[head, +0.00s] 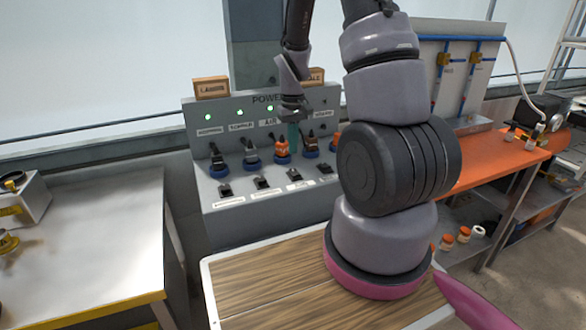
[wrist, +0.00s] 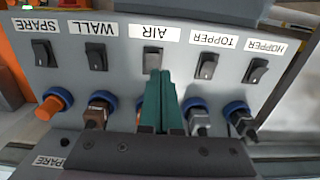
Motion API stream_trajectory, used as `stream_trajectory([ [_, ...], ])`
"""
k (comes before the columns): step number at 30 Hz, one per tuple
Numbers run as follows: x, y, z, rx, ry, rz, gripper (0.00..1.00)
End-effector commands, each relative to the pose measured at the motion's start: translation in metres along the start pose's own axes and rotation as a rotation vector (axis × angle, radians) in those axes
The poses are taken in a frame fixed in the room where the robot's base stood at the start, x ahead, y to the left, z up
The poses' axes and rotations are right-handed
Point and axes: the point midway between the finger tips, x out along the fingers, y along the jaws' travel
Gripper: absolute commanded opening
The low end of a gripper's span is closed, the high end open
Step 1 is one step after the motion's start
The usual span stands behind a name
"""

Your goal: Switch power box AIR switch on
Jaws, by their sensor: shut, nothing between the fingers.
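The grey power box (head: 225,225) stands beyond the wooden top in the head view. Its AIR switch (head: 295,175) is the third black rocker from the left in the front row. In the wrist view, which shows the labels upside down, the AIR switch (wrist: 153,60) is in the middle by the AIR label (wrist: 153,33). My gripper (head: 293,143) has its green fingers shut and empty over the box's middle. In the wrist view my gripper's fingertips (wrist: 160,76) lie at the switch's near edge. I cannot tell contact or the rocker's position.
TOPPER (wrist: 206,66) and HOPPER (wrist: 256,71) switches are right of AIR in the wrist view; WALL (wrist: 96,56) and SPARE (wrist: 43,53) are left. Plugs in blue collars (head: 219,169) crowd behind the switches. Green lamps (head: 208,117) show on the back panel. A metal table (head: 90,240) stands left.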

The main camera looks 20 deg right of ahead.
Motion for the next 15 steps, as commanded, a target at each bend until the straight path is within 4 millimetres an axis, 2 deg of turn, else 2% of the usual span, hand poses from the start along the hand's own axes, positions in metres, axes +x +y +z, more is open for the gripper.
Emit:
stream_trajectory([
  [1,0.013,0.000,0.001,0.001,-0.006,0.000,0.00],
  [6,0.047,0.000,0.001,0.000,-0.004,0.000,0.00],
  [10,0.066,0.000,0.001,0.000,-0.002,0.000,0.00],
  [15,0.080,0.000,0.000,0.000,0.000,0.000,0.00],
])
